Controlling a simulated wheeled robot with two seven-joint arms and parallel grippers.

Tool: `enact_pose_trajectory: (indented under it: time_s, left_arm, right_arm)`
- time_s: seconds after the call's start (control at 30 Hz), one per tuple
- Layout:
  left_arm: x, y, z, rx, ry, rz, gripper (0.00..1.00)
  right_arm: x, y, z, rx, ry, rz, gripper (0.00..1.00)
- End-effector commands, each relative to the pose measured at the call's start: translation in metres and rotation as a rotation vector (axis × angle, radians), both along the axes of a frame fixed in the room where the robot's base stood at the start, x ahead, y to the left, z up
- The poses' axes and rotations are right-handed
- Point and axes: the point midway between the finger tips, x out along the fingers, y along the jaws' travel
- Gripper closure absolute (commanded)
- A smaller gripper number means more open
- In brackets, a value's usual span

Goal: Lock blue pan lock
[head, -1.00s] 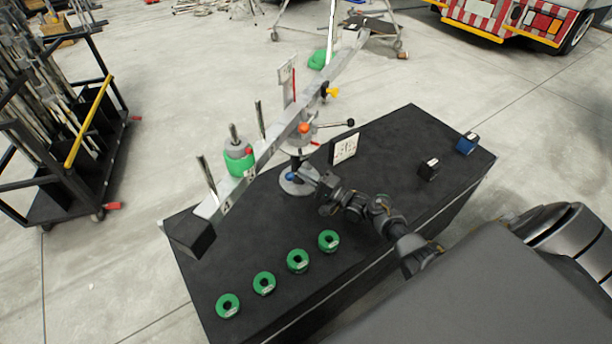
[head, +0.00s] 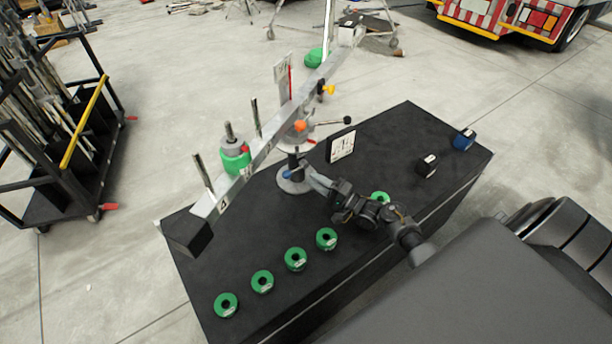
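The jib head stands on a round grey base (head: 294,187) on the black box top. A small blue part, apparently the blue pan lock (head: 287,174), shows low on the post, just above that base. My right gripper (head: 305,165) reaches in from the right beside the post, slightly right of and above the blue part. Its fingertips are small and overlap the post, so I cannot tell whether they touch anything or are open or shut. My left gripper is not in view.
The long grey beam (head: 285,115) slopes above the base, carrying a green weight (head: 236,161). Several green rings lie along the box's front, and another green ring (head: 380,197) shows behind my arm. A black-and-white block (head: 427,165) and a blue block (head: 464,140) sit right.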

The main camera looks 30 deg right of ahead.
Motion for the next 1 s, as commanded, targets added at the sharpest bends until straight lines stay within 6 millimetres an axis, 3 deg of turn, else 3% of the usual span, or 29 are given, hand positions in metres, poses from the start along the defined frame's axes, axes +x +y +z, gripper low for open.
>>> enact_pose_trajectory:
  time_s: [0.13,0.33,1.0]
  left_arm:
    - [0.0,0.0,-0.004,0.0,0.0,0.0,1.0]
    - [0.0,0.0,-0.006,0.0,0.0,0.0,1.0]
    - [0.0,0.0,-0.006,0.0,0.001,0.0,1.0]
  right_arm:
    - [-0.026,-0.013,-0.007,-0.002,0.001,0.0,0.67]
    - [-0.045,-0.022,-0.01,0.001,0.0,0.0,0.67]
    - [-0.049,-0.025,-0.01,0.0,-0.001,0.0,0.67]
